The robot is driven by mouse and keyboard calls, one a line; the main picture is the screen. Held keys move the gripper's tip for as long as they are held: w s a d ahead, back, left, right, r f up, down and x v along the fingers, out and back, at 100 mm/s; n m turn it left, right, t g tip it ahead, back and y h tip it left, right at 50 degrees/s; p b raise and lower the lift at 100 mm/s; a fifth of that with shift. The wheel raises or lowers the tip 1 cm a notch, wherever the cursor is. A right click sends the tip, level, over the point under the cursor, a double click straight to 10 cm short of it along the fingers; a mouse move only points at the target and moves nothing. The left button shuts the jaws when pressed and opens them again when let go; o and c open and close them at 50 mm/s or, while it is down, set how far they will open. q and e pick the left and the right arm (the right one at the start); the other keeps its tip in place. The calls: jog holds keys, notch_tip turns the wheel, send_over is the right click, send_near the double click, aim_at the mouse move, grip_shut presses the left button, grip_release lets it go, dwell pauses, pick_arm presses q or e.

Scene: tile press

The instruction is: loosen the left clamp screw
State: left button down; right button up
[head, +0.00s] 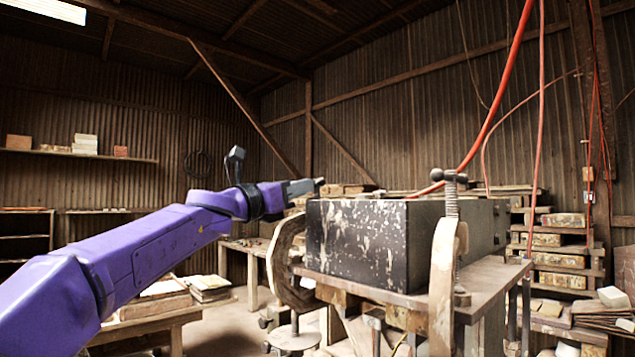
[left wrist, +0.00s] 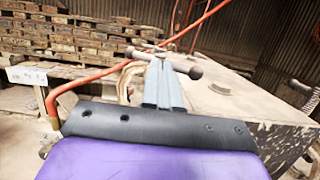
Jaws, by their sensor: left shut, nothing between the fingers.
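The black, paint-worn press box (head: 365,240) stands on a plate, with a curved wooden clamp frame (head: 285,262) at its left end. My left gripper (head: 303,186) is above that clamp, beside the top left edge of the box. In the left wrist view my left gripper (left wrist: 162,84) is shut and empty. The left clamp screw's bar handle (left wrist: 180,64) lies crosswise just beyond the fingertips; I cannot tell whether they touch it. In the head view my gripper mostly hides this screw. My right gripper is not in view.
A second clamp (head: 444,270) with a threaded screw and bar handle (head: 450,177) stands at the right front of the box. An orange hose (head: 495,115) hangs down behind the box. A low table (head: 150,313) stands at left, and stacked tiles (head: 558,240) at right.

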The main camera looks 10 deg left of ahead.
pick_arm(q)
jog(key=s+a+b, duration=0.5)
jog(key=s+a, duration=0.1)
jog(key=s, duration=0.1)
jog(key=shift+s+a+b, duration=0.15)
jog(key=shift+s+b, duration=0.15)
jog(key=shift+b, duration=0.05)
jog(key=shift+f, duration=0.1)
